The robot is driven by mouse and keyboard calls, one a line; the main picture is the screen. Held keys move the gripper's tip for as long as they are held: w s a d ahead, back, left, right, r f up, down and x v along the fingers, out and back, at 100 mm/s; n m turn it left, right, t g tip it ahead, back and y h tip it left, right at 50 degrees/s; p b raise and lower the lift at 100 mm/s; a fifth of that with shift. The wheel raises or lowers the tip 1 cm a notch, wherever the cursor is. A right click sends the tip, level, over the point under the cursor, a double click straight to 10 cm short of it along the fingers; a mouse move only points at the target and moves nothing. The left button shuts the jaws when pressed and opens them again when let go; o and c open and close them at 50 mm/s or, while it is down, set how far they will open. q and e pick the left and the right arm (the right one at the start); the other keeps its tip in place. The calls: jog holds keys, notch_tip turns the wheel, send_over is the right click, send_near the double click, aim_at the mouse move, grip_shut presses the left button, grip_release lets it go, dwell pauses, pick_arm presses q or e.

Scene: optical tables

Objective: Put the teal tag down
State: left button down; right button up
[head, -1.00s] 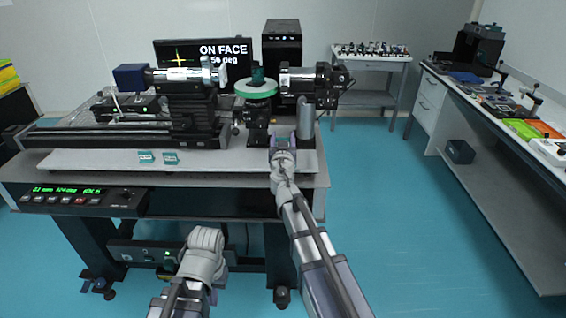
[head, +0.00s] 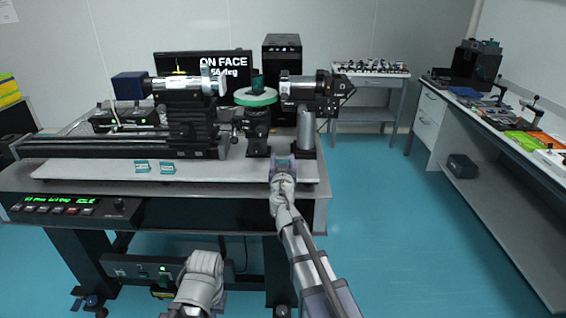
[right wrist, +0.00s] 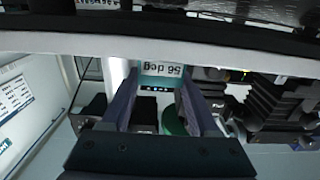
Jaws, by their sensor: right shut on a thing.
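My right gripper (head: 282,163) is shut on a teal tag (right wrist: 162,72). In the right wrist view the tag sits between the two fingers, its white label reading "56 deg" upside down. In the head view the gripper is at the right front of the bench's pale board (head: 225,172), and the tag shows only as a small teal patch. I cannot tell whether the tag touches the board. Two other teal tags with white labels, one on the left (head: 142,167) and one beside it (head: 168,168), lie on the board. My left arm shows low in the head view, its gripper out of sight.
A round green-rimmed stage (head: 256,97) with a dark teal piece stands behind the gripper, between a silver barrel (head: 188,85) and a black-and-silver unit (head: 310,88). A post (head: 306,128) rises just behind the gripper. The board between the loose tags and the gripper is clear.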

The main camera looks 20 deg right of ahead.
jog(key=shift+f, duration=0.25)
jog(key=o, duration=1.3)
jog(key=shift+r, duration=0.1)
jog(key=shift+r, duration=0.2)
jog(key=shift+s+a, duration=0.1)
jog(key=shift+s, duration=0.25)
jog(key=v, duration=1.1)
jog(key=shift+s, duration=0.15)
